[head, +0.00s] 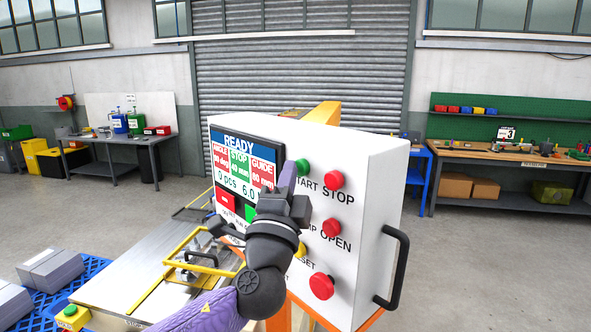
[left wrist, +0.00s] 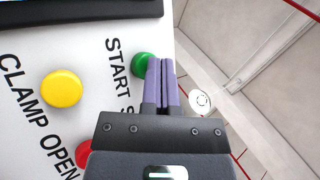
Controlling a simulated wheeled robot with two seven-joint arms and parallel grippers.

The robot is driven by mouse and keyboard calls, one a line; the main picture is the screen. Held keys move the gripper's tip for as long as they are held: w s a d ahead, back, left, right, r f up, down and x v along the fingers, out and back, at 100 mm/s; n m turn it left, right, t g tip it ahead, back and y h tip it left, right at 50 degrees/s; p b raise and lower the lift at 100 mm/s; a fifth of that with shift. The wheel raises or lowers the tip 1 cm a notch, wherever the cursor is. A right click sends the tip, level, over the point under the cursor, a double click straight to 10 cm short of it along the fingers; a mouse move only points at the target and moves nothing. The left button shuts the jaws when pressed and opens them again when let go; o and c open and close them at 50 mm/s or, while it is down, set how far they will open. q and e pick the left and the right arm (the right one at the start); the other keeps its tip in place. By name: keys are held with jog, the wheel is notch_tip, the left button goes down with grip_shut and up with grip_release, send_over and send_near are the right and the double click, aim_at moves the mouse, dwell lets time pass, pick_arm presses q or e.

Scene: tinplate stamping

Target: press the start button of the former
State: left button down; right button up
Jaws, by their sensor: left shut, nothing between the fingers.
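The former's white control box (head: 365,170) stands in front of me with a lit screen (head: 240,150) reading READY. The green start button (head: 302,167) is at the upper part of its panel, above the START label. My left gripper (head: 288,178) is shut and empty, its purple fingertips just left of the green button in the head view. In the left wrist view the shut fingertips (left wrist: 160,68) overlap the right edge of the green button (left wrist: 143,64); I cannot tell whether they touch it. My right gripper is not in view.
A red stop button (head: 333,180) sits right of the green one. Lower are more red buttons (head: 321,286) and a yellow button (left wrist: 62,88). A black handle (head: 396,268) juts from the box's right side. The former's metal bed (head: 140,275) with yellow bars lies to the left.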

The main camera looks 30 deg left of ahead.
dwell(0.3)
pick_arm(q)
jog(key=shift+s+a, duration=0.25)
jog(key=shift+s, duration=0.5)
jog(key=s, duration=0.1)
jog(key=s+a, duration=0.1)
jog(key=s, duration=0.1)
jog(key=s+a+b, duration=0.1)
jog(key=shift+s, duration=0.3)
jog(key=shift+f, duration=0.1)
